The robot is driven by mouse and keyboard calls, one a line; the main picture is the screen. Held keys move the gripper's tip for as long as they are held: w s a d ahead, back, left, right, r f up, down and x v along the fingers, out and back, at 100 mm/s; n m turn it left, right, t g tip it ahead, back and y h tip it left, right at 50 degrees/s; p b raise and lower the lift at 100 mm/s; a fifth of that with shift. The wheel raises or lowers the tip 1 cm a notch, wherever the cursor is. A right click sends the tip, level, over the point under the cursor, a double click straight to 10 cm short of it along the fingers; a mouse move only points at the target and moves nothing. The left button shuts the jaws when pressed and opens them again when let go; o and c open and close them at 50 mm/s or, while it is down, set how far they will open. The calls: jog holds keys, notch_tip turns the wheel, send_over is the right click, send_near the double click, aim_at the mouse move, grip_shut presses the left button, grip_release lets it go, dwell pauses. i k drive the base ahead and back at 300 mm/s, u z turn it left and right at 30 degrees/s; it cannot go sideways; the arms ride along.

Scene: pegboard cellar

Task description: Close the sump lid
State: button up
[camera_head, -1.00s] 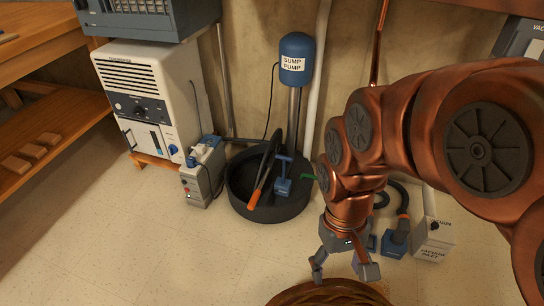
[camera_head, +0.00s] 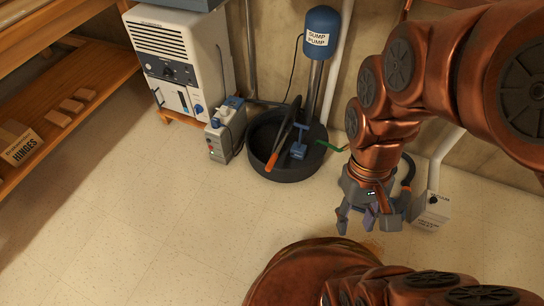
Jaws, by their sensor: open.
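The sump (camera_head: 265,164) is a round black basin on the floor against the back wall. Its dark lid (camera_head: 284,138) stands raised and tilted, seen nearly edge-on, with an orange strip (camera_head: 272,162) along its lower left part. The blue sump pump (camera_head: 322,22) rises on a grey pipe behind the lid, and a blue block (camera_head: 299,150) sits at the basin beside the lid. My gripper (camera_head: 368,222) is open and empty, pointing down above the floor to the right of the basin and nearer to me. It touches nothing that I can see.
A grey box with a blue top (camera_head: 222,138) stands just left of the basin. A white dehumidifier-like cabinet (camera_head: 178,65) is behind it. A green handle (camera_head: 331,145) sticks out at the basin's right. A vacuum inlet box (camera_head: 432,208) stands right of my gripper. The floor at front left is clear.

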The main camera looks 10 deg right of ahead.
aim_at(287, 125)
jog(key=u, duration=0.05)
jog(key=k, duration=0.5)
jog(key=u, duration=2.15)
jog(key=i, duration=0.1)
jog(key=z, duration=0.3)
